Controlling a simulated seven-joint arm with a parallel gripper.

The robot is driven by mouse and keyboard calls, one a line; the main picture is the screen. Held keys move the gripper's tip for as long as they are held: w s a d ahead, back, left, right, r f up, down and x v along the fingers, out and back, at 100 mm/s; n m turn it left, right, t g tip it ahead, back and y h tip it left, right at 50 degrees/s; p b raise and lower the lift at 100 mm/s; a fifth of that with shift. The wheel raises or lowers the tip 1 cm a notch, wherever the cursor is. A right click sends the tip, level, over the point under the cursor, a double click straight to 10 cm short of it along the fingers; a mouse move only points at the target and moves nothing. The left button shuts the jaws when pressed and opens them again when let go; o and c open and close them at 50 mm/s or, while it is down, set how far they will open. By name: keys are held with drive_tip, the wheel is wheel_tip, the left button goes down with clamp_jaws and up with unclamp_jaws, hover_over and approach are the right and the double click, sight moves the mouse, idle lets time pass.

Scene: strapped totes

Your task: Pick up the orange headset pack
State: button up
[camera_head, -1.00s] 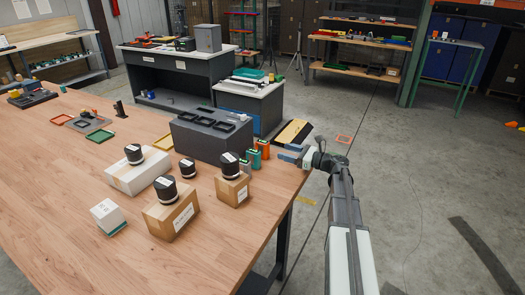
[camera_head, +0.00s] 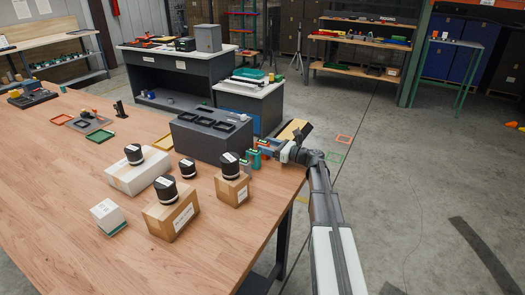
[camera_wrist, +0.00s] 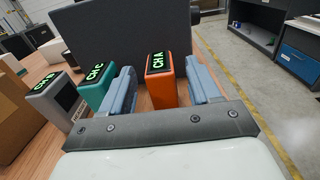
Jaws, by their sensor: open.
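The orange headset pack (camera_wrist: 161,82), marked CH A, stands upright on the table in the wrist view. My gripper (camera_wrist: 163,85) is open, with one blue-grey finger on each side of the pack and a visible gap on both sides. The left finger lies between the orange pack and the teal pack (camera_wrist: 98,86) marked CH C. A grey pack (camera_wrist: 62,103) marked CH B stands farther left. In the head view my gripper (camera_head: 269,147) is at the packs by the table's right edge and covers much of the orange one.
A dark grey box with square recesses (camera_head: 210,137) stands just behind the packs. A cardboard box (camera_head: 231,188) with a black-lidded round container on top is left of them. The wooden table (camera_head: 60,150) has free room at front left. The floor lies right of its edge.

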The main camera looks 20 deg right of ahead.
sight(257, 141)
drive_tip(key=x, duration=0.4)
drive_tip(key=shift+w+a+r, duration=0.1)
drive_tip(key=shift+w+r, duration=0.05)
drive_tip(key=shift+w, duration=0.05)
drive_tip(key=c, duration=1.1)
clamp_jaws()
drive_tip(key=shift+r, duration=0.1)
